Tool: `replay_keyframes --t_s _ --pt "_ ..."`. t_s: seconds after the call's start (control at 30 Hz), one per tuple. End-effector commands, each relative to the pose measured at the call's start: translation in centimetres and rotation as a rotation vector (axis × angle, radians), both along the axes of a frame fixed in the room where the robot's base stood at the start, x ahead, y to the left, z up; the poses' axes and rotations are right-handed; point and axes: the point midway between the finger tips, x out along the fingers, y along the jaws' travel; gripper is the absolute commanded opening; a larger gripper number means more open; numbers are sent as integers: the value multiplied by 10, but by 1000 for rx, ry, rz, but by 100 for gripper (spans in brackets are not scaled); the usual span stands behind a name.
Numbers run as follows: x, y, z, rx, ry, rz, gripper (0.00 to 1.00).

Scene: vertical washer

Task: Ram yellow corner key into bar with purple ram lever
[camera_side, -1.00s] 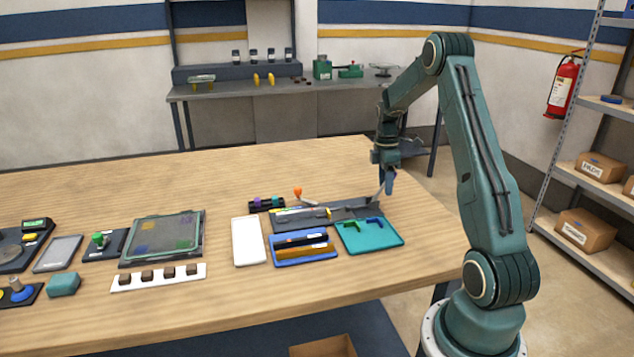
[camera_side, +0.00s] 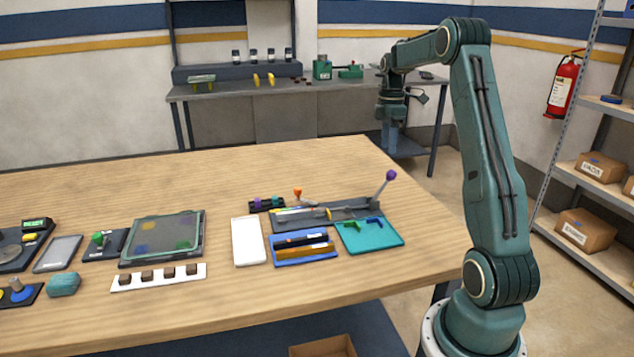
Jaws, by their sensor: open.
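The purple-knobbed ram lever (camera_side: 391,175) rises from the right end of a dark grey fixture (camera_side: 358,207), tilted up to the right. A small yellow piece (camera_side: 327,213), likely the corner key, sits mid-fixture beside the grey ram parts. A light bar appears to lie along the fixture's left part; whether the key is inside it is too small to tell. My gripper (camera_side: 389,148) hangs above and behind the purple knob, apart from it, open and empty. Its fingertips are hard to make out.
A teal tray (camera_side: 370,239) with blue and green keys and a blue tray (camera_side: 305,257) with dark and amber bars lie in front. A white pad (camera_side: 249,241) lies left. The table's back right is clear.

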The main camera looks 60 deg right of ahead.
Motion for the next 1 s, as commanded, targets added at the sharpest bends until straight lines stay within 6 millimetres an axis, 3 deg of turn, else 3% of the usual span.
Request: replay_keyframes --t_s 0.13,1.0 --pt "1 -2 18 -2 -2 0 45" --pt "25 103 70 -96 -71 -123 45"
